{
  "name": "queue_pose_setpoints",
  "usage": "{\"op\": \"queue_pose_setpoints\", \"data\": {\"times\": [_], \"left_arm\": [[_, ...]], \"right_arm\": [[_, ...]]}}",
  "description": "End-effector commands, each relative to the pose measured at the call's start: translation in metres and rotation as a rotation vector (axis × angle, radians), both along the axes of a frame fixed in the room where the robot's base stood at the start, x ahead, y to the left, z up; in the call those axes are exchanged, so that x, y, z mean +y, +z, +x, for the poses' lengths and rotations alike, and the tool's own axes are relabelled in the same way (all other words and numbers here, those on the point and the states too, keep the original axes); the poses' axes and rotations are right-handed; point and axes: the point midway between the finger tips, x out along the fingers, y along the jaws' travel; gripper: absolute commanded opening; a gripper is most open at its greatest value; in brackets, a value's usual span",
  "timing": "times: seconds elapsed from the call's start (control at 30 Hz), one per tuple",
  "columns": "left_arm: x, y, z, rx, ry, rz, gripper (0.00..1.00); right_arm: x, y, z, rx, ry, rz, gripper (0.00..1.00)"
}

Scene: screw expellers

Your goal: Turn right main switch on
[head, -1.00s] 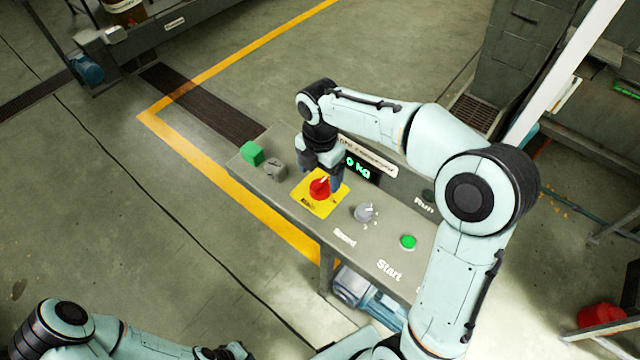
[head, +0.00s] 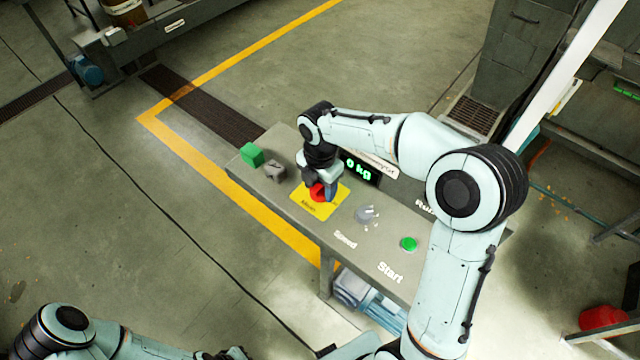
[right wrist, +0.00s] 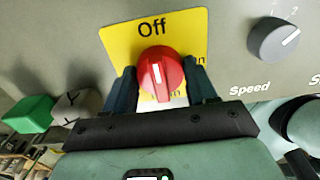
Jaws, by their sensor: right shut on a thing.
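The main switch is a red rotary knob (head: 318,191) on a yellow plate (head: 324,207) set in the grey control panel. In the right wrist view the red knob (right wrist: 160,76) has a white mark, and "Off" shows on the yellow plate (right wrist: 130,42) beyond it; the lettering on the near side is partly hidden. My right gripper (head: 318,187) is over the plate. In the right wrist view my right gripper (right wrist: 161,85) is shut on the knob, a finger on each side. My left gripper (head: 232,353) is at the bottom edge, too small and cut off to read.
Open floor lies left of the panel.

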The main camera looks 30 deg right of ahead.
Motion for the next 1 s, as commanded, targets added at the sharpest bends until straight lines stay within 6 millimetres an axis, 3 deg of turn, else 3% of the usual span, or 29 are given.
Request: {"op": "queue_pose_setpoints", "data": {"times": [0.37, 1.0], "left_arm": [[0.0000, 0.0004, 0.0003, 0.000, 0.000, 0.000, 0.00], [0.0000, -0.0008, -0.0007, 0.001, 0.000, 0.000, 0.00]], "right_arm": [[-0.0001, 0.0004, 0.0001, 0.000, -0.112, 0.000, 0.26], [0.0002, 0.0004, 0.0001, -0.001, -0.688, 0.000, 0.26]]}}
